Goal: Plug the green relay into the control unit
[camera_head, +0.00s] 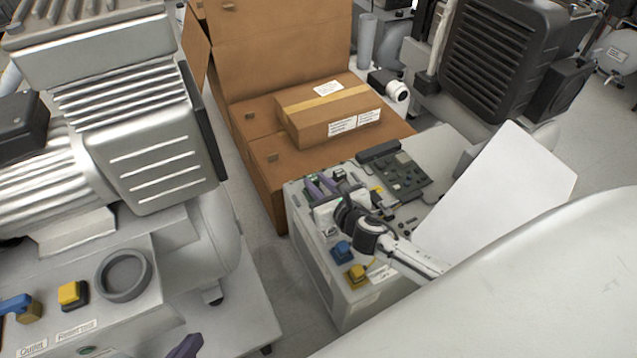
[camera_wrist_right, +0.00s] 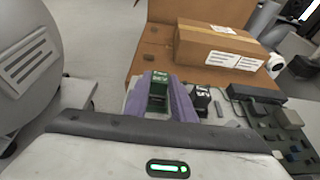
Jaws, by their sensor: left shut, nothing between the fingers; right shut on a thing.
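The control unit (camera_head: 318,262) is a pale grey box with electronic parts on its top, in the middle of the head view. My right gripper (camera_head: 319,184) is over the far left part of that top. In the right wrist view its purple fingers are shut on the green relay (camera_wrist_right: 159,78), which stands between them. The relay is mostly hidden by the gripper in the head view. I cannot tell whether the relay touches a socket. My left gripper (camera_head: 186,346) shows only as a purple tip at the bottom edge of the head view, with nothing seen in it.
A blue switch (camera_head: 342,250) and a yellow switch (camera_head: 356,273) sit on the unit's near side. A cardboard box (camera_head: 310,128) stands on larger cartons behind. A large grey compressor (camera_head: 165,165) fills the left.

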